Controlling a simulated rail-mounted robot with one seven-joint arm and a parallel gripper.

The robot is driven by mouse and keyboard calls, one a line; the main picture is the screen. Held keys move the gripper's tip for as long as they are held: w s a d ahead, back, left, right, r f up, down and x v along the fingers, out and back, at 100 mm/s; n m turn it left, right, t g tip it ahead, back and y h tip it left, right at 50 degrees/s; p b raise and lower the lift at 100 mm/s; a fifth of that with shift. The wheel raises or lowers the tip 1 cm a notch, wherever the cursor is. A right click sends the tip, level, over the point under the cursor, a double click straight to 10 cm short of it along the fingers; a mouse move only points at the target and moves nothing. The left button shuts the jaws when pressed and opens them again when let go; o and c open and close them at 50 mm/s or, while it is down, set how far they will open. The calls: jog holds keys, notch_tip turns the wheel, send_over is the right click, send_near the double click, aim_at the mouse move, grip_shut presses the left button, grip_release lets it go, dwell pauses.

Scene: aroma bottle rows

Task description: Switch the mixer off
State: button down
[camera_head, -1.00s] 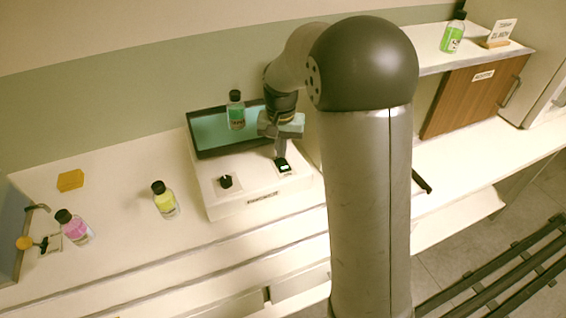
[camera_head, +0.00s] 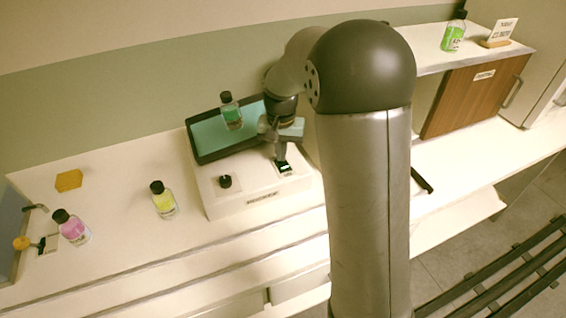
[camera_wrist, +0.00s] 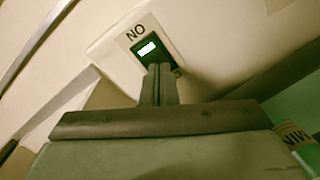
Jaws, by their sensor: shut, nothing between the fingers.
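The mixer (camera_head: 245,196) is a white box with a label on its front, a black knob (camera_head: 225,181) and a teal, dark-rimmed panel at its back. A bottle with green liquid (camera_head: 232,116) shows in front of that panel, leaning slightly left. The mixer's small dark switch (camera_head: 285,169) is at its right; in the wrist view, the switch (camera_wrist: 148,48) has a lit green-white patch beside the marking ON, seen upside down. My gripper (camera_wrist: 160,68) is shut and empty, its fingertips over the switch's end away from ON. I cannot tell whether they touch; the fingers hide that end.
A yellow bottle (camera_head: 163,201) and a pink bottle (camera_head: 73,229) stand left of the mixer. An orange piece (camera_head: 68,181) lies behind them. A green bottle (camera_head: 453,36) and a sign (camera_head: 502,31) stand on the raised shelf at right. The counter between yellow bottle and mixer is clear.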

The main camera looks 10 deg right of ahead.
jog(key=shift+f, duration=0.15)
jog(key=shift+r+p, duration=2.55)
jog(key=shift+r, duration=1.05)
jog(key=shift+s, duration=0.1)
